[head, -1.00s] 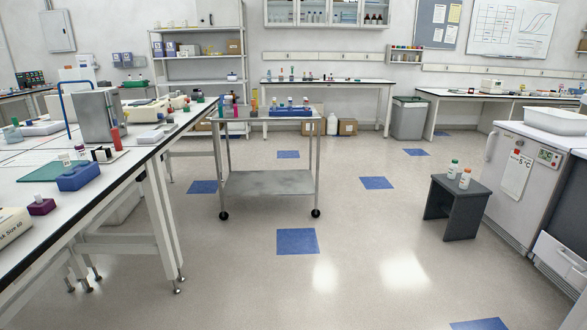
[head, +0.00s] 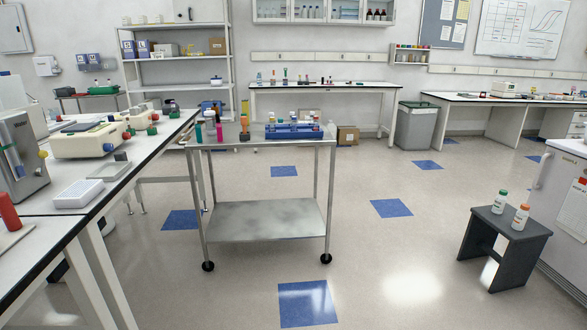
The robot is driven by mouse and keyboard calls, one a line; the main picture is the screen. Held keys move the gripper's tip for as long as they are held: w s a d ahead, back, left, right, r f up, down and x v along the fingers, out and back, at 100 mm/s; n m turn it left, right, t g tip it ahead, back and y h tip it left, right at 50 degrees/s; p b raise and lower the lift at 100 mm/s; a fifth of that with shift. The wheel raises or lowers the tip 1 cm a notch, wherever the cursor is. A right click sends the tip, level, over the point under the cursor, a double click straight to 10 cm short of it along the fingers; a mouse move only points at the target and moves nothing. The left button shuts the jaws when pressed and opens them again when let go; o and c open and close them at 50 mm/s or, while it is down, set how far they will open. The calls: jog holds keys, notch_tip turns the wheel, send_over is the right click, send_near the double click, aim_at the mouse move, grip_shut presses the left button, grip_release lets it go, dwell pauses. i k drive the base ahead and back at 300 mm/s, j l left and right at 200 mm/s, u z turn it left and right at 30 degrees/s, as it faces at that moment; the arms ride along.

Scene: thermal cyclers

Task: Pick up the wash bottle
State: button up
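I cannot single out a wash bottle with certainty. Two small white bottles stand upright on a dark grey stool at the right: a green-capped bottle (head: 500,201) and an orange-capped bottle (head: 520,216). On the steel cart (head: 262,142) in the middle, several small coloured bottles, among them a pink one (head: 219,132), stand at the left, beside a blue rack (head: 292,131) holding small containers. They are too small to name surely. My gripper is not in view.
A white bench (head: 110,185) with instruments runs along the left. The dark stool (head: 505,240) and a white fridge (head: 568,200) stand at the right. A grey bin (head: 416,128) and wall benches (head: 325,88) are behind. The floor between cart and stool is clear.

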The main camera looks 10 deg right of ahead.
aim_at(522, 215)
jog(key=i+z, duration=0.1)
jog(key=i, duration=0.8)
jog(key=i+j+z, duration=0.1)
jog(key=i, duration=0.8)
jog(key=i+j+z, duration=0.15)
jog(key=i+z, duration=0.3)
jog(key=i+j+z, duration=0.25)
jog(key=z, duration=0.2)
jog(key=i+j+z, duration=0.55)
jog(key=j+z, duration=0.3)
jog(key=i+j+z, duration=0.25)
jog(key=j, duration=0.15)
jog(key=j+z, duration=0.55)
jog(key=j, duration=0.2)
